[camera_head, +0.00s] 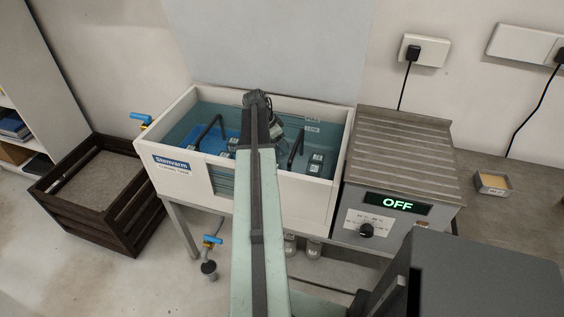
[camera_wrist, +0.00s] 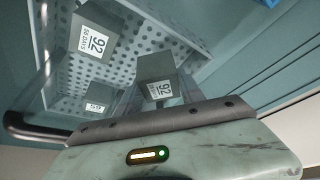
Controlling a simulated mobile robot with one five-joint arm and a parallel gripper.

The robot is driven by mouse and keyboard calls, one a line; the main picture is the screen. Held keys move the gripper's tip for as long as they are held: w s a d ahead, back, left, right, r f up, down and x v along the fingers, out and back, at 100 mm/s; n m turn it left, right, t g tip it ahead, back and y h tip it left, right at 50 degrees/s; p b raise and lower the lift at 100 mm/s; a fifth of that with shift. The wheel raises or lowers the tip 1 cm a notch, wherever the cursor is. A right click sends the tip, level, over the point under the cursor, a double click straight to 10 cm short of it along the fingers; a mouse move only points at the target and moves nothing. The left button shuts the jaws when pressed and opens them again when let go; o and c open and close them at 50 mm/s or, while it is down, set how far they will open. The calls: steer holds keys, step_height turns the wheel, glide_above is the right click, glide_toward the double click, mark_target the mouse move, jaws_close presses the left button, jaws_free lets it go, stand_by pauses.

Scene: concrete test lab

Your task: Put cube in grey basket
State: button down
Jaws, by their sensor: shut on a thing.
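My gripper (camera_head: 264,122) is over the middle of the water tank (camera_head: 240,181), and my arm hides part of what lies below. In the wrist view my gripper (camera_wrist: 158,98) is shut on a grey cube (camera_wrist: 154,68) with a white "92" label. Beyond it is the grey perforated basket (camera_wrist: 140,44) with a dark handle (camera_wrist: 24,128). Other labelled grey cubes show there, one at upper left (camera_wrist: 97,22) and one lower (camera_wrist: 97,94). In the head view cubes also show at the tank's right (camera_head: 315,164). I cannot tell whether the held cube touches the basket.
A blue basket (camera_head: 216,141) with a dark handle is in the tank's left part. A grey unit (camera_head: 398,204) reading OFF stands right of the tank. A dark wooden crate (camera_head: 110,215) is on the floor at left. A small tray (camera_head: 492,182) is on the right counter.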

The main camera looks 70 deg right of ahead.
mark_target(280, 151)
step_height(280, 151, down, 4)
steer(key=b, duration=0.3)
steer(key=shift+b, duration=0.35)
steer(key=shift+r, duration=0.2)
steer(key=shift+f, duration=0.1)
steer(key=c, duration=0.7)
jaws_free()
steer(key=shift+r+p, duration=0.4)
steer(key=shift+p, duration=0.05)
steer(key=p+v, duration=1)
steer(key=v, duration=0.1)
steer(key=shift+w+a+r+p, duration=0.1)
steer(key=shift+a+r+p, duration=0.1)
steer(key=shift+a+p, duration=0.1)
